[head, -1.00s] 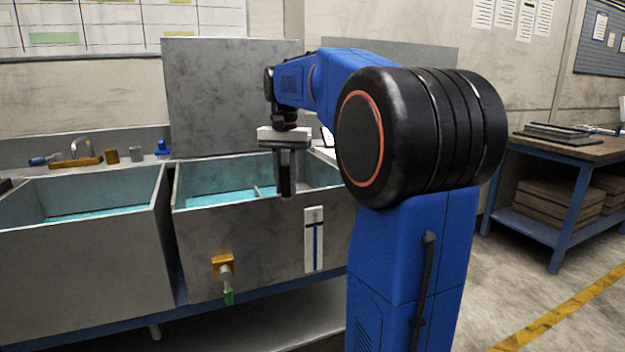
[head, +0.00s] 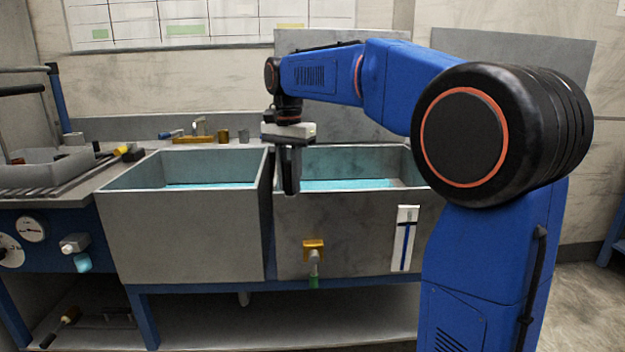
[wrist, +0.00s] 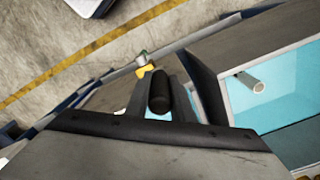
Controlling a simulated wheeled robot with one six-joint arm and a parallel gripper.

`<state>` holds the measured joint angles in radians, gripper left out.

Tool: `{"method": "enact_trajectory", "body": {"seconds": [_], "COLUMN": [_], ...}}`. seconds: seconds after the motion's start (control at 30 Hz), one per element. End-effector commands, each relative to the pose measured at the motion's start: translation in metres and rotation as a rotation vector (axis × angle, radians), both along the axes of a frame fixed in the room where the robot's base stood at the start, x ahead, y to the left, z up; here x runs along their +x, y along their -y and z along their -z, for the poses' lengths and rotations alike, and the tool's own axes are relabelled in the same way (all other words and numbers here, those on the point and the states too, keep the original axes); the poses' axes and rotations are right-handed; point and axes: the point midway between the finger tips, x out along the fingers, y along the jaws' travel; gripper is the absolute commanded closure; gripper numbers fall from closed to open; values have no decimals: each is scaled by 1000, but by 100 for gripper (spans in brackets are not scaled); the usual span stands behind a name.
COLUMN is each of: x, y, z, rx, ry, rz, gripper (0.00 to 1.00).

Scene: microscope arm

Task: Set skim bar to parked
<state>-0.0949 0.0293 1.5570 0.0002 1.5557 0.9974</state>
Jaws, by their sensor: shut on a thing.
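In the wrist view my gripper (wrist: 160,92) is shut on a dark, round-ended handle (wrist: 160,90). I cannot tell whether this handle belongs to the skim bar, as no whole bar shows. Teal liquid (wrist: 285,85) lies in a tank at the right of the wrist view, with a pale peg (wrist: 254,83) sticking out into it. The fingers hide most of the handle in the head view.
A left tank (head: 185,230) stands beside the right one. A yellow valve (head: 313,245) and a white gauge strip (head: 406,238) are on the right tank's front. A tray bench (head: 35,178) is at far left. Floor shows in front of the tanks.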

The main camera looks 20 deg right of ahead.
Motion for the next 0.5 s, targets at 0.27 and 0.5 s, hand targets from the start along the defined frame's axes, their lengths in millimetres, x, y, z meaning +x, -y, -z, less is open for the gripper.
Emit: {"method": "enact_trajectory", "body": {"seconds": [0.27,0.5], "x": [7,8], "y": [-21,-24], "z": [-1,-1], "rx": [0,1], "ry": [1,3], "rz": [-1,0], "gripper": [100,100]}}
